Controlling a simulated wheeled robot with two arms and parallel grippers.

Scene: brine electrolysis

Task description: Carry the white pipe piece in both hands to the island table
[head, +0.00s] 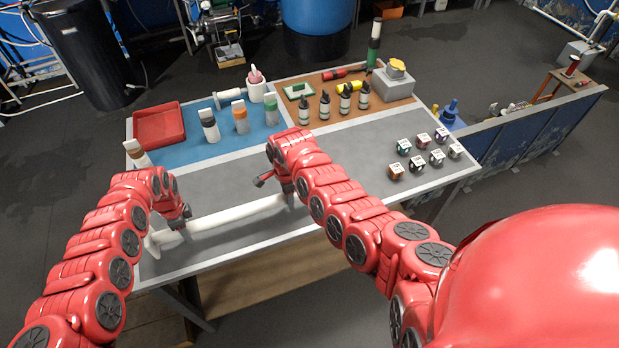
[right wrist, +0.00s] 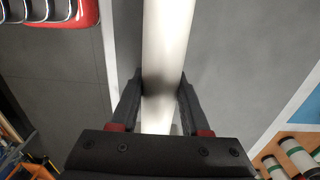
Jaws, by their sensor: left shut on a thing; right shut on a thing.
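The white pipe piece (head: 235,216) lies roughly level over the grey front part of the island table (head: 340,150), with a white fitting at its left end. My left gripper (head: 178,222) is shut on the pipe near that end. My right gripper (head: 288,196) is shut on the pipe toward its other end; my own arm hides part of this grip. In the right wrist view the pipe (right wrist: 166,45) passes between the two fingers of my right gripper (right wrist: 162,85). I cannot tell whether the pipe touches the tabletop or hangs just above it.
A red tray (head: 158,126), several bottles and a grey block with a yellow top (head: 394,82) stand along the table's back. Several small labelled cubes (head: 437,158) sit at the right. The grey surface between pipe and cubes is clear. A blue low barrier (head: 540,130) stands beyond.

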